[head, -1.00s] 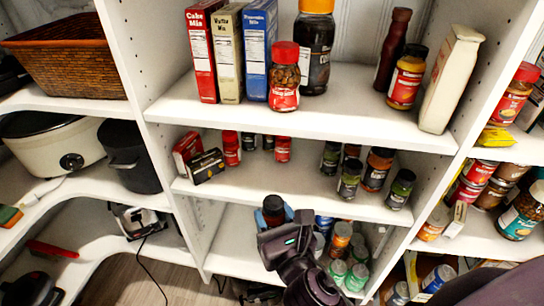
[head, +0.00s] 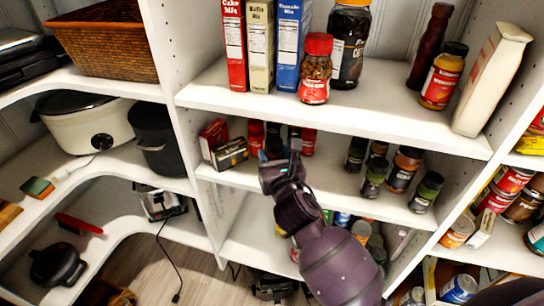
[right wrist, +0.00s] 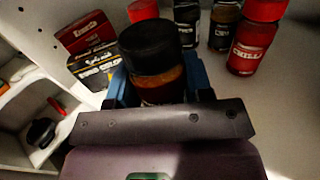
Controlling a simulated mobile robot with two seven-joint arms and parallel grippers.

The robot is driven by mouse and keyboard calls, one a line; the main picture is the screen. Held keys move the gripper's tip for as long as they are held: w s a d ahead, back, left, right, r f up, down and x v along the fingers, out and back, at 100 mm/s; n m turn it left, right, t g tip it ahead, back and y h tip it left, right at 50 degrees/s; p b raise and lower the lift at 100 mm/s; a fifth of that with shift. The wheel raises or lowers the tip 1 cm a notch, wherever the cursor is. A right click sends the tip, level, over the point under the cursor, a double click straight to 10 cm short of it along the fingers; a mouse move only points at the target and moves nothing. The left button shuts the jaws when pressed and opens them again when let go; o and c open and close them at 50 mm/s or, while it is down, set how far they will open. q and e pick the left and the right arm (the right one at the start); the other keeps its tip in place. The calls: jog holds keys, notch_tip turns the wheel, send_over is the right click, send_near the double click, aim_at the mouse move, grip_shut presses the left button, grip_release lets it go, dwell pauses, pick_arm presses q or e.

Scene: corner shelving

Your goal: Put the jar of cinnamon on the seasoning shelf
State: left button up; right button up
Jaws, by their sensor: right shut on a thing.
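My right gripper (head: 279,160) is at the middle shelf (head: 330,186), in front of the jars at its back left. In the right wrist view my right gripper (right wrist: 160,88) is shut on a jar (right wrist: 158,70) with a black lid and orange-brown contents. I take it as the cinnamon jar; its label is mostly hidden. The jar is upright, and I cannot tell whether its base touches the shelf. The middle shelf holds several seasoning jars. My left gripper is not in view.
Two small boxes (head: 230,153) stand left of the gripper. A red-lidded chilli jar (right wrist: 252,45) and other jars stand behind the held jar. Dark-lidded jars (head: 374,178) stand farther right. The upper shelf (head: 375,113) overhangs. Bare shelf lies between the jar groups.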

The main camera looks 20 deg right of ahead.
jog(key=shift+w+f, duration=0.65)
jog(key=shift+w, duration=0.3)
jog(key=shift+f+b, duration=0.2)
jog(key=shift+b, duration=0.1)
jog(key=shift+s+r, duration=0.1)
jog(key=o, duration=1)
